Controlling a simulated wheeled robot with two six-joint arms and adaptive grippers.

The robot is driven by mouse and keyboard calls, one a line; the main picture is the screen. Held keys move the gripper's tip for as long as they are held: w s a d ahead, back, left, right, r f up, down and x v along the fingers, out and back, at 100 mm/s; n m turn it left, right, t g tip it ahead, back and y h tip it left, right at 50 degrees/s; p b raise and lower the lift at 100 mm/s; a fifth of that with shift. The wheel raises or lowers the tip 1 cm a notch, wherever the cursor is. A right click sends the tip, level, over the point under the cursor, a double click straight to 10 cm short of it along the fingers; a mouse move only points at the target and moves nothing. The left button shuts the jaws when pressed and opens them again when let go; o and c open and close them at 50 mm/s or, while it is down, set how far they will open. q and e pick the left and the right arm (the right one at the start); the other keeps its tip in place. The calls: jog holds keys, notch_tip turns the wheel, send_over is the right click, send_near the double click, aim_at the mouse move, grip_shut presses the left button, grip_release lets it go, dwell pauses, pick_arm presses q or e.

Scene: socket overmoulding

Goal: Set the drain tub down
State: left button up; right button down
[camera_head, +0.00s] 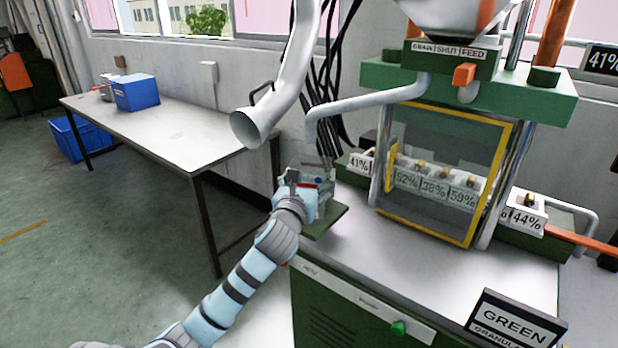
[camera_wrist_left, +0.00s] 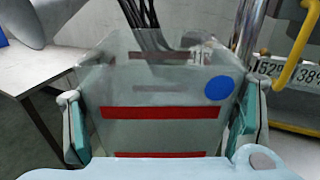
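The drain tub (camera_wrist_left: 165,135) is a clear, see-through container with red bands and a blue round spot, filling the middle of the left wrist view. My left gripper (camera_wrist_left: 158,112) has one finger on each side of it and appears closed on its side walls. In the head view the tub (camera_head: 322,180) is small and partly hidden behind my left gripper (camera_head: 303,188). It appears upright over a green plate (camera_head: 328,222) at the machine's left side. I cannot tell whether its base touches the plate. My right gripper is not in view.
The green press (camera_head: 470,75) with its yellow-framed guard (camera_head: 440,165) stands right of the tub. A white pipe mouth (camera_head: 250,128) and black cables hang close by. A grey table (camera_head: 175,125) with a blue box (camera_head: 136,92) stands left, mostly clear. A GREEN sign (camera_head: 515,322) stands front right.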

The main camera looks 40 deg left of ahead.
pick_arm(q)
jog(key=o, duration=0.3)
jog(key=shift+o, duration=0.2)
jog(key=shift+r, duration=0.2)
jog(key=p+v, duration=0.2)
jog(key=v, duration=1)
jog(key=shift+s+a, duration=0.1)
jog(key=shift+s, duration=0.05)
